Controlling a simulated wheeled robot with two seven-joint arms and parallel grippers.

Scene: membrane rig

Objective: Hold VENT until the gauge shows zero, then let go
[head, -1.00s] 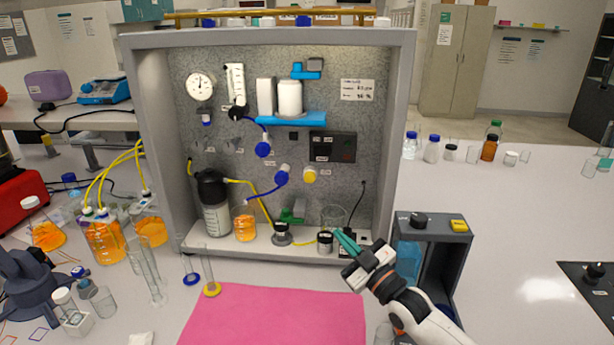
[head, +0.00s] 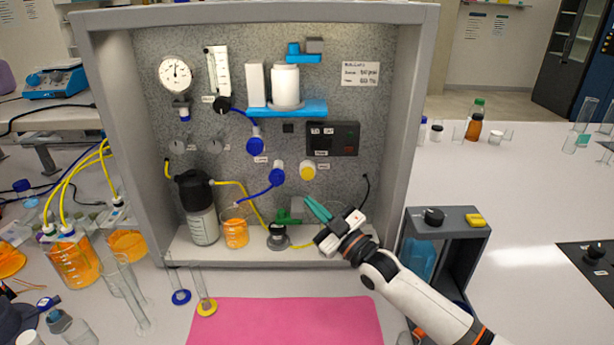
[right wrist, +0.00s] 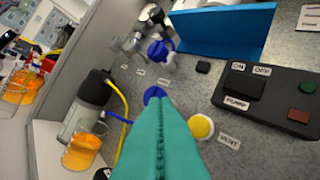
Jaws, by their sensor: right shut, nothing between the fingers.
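The round white gauge (head: 175,75) with a dark needle is at the upper left of the rig's grey panel; its numbers are too small to read. The yellow VENT button (head: 308,170) is on the panel below the pump box, and it shows beside its VENT label in the right wrist view (right wrist: 201,127). My right gripper (head: 312,204) has its green fingers shut and empty. The fingertips are below the button in the head view and just left of it in the right wrist view; I cannot tell whether they touch the panel. My left gripper is out of view.
The pump box (head: 332,139) with ON and OFF marks is above VENT. A blue knob (head: 277,172) is close on its left. A dark-capped bottle (head: 201,210) and an orange beaker (head: 235,229) stand on the rig floor. A pink mat (head: 285,320) lies in front.

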